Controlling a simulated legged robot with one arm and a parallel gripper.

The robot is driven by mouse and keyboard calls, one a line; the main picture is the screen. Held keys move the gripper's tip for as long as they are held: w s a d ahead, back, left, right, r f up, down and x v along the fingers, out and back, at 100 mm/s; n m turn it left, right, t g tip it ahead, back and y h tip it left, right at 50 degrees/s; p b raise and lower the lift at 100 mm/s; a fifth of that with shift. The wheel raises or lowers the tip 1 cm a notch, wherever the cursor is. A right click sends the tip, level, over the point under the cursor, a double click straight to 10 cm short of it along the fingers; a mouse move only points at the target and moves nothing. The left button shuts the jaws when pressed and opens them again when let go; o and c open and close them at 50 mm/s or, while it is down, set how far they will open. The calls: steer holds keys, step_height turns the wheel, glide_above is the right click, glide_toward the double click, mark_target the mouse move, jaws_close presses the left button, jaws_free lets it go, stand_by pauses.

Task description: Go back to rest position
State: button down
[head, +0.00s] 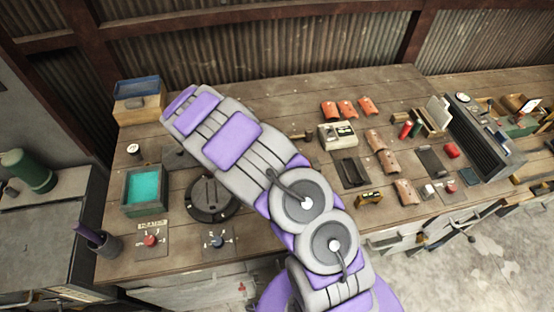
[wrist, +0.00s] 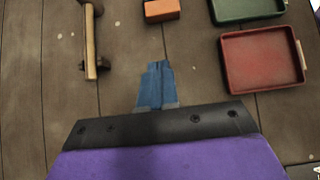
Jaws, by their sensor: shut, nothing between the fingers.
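My gripper (wrist: 157,68) shows in the wrist view as two blue fingers held together, with nothing between them. It points over the wooden bench top (wrist: 200,90); I cannot tell its height above it. In the head view my purple and grey arm reaches from the bottom centre up and left over the workbench (head: 270,100). The fingers are hidden there behind the arm's end.
In the wrist view a hammer (wrist: 90,45) lies left, an orange block (wrist: 161,10) ahead, a red tray (wrist: 262,60) and green tray (wrist: 245,8) right. In the head view a round dark dial (head: 212,199) and teal-filled box (head: 144,188) stand left; orange pieces (head: 347,108) lie right.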

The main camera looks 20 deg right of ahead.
steer(key=s+d+r+m+g+y+b, duration=0.1)
steer(key=s+d+r+m+y+b, duration=0.15)
steer(key=s+r+m, duration=0.85)
steer(key=s+a+r+m+y, duration=0.1)
steer(key=s+a+r+y, duration=0.1)
steer(key=s, duration=0.6)
steer(key=s+a+r+m+y, duration=0.2)
steer(key=s+a+r, duration=0.1)
steer(key=s, duration=0.5)
steer(key=s+a+r+m+t+y+b, duration=0.1)
steer(key=s+a+r+y, duration=0.1)
steer(key=s, duration=0.6)
steer(key=shift+s+a+r+m, duration=0.25)
steer(key=shift+a+r+m, duration=0.15)
steer(key=shift+a+r, duration=0.35)
